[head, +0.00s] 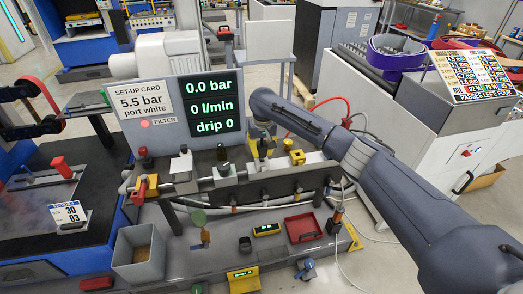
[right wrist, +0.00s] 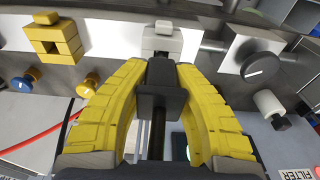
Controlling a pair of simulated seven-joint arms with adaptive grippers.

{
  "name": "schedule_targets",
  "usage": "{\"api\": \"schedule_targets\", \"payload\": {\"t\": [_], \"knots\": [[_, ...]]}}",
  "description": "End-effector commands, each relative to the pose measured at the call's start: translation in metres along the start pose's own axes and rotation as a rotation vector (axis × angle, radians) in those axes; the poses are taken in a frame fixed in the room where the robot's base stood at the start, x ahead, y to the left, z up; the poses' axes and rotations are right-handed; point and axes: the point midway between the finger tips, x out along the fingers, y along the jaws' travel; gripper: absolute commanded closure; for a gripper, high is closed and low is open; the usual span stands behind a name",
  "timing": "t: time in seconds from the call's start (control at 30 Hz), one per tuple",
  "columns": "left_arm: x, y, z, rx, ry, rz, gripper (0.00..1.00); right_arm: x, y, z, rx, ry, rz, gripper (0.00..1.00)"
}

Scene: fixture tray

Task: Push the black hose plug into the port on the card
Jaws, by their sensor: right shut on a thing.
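The set-up card (head: 143,101) on the panel reads "5.5 bar, port white". My right gripper (head: 261,146) is above the port rail in the head view. In the right wrist view its yellow fingers (right wrist: 161,85) are shut on the black hose plug (right wrist: 160,92), with the black hose running back between them. The plug's front end is right at the white port block (right wrist: 162,42), in line with it. I cannot tell whether the plug is inside the port or only against it. The plug is too small to make out in the head view. My left gripper is not in view.
A yellow port block (head: 297,157) stands beside the gripper, also in the wrist view (right wrist: 52,38). A round knob (right wrist: 262,66) is on the other side. The display (head: 213,105) reads 0.0 bar, 0 l/min, drip 0. A grey bin (head: 139,254) and red tray (head: 303,228) stand in front.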

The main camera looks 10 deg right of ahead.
Motion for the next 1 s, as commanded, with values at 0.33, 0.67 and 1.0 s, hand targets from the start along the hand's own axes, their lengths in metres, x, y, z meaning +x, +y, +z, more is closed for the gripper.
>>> {"api": "schedule_targets", "payload": {"t": [0.33,0.67,1.0], "knots": [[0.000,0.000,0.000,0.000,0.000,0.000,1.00,0.004,0.000,0.001,0.000,0.000,0.000,1.00],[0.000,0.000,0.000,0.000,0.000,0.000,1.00,0.009,0.000,0.001,0.000,0.000,-0.001,1.00],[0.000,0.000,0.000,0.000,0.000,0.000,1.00,0.013,0.000,0.002,0.000,-0.001,0.000,1.00]]}}
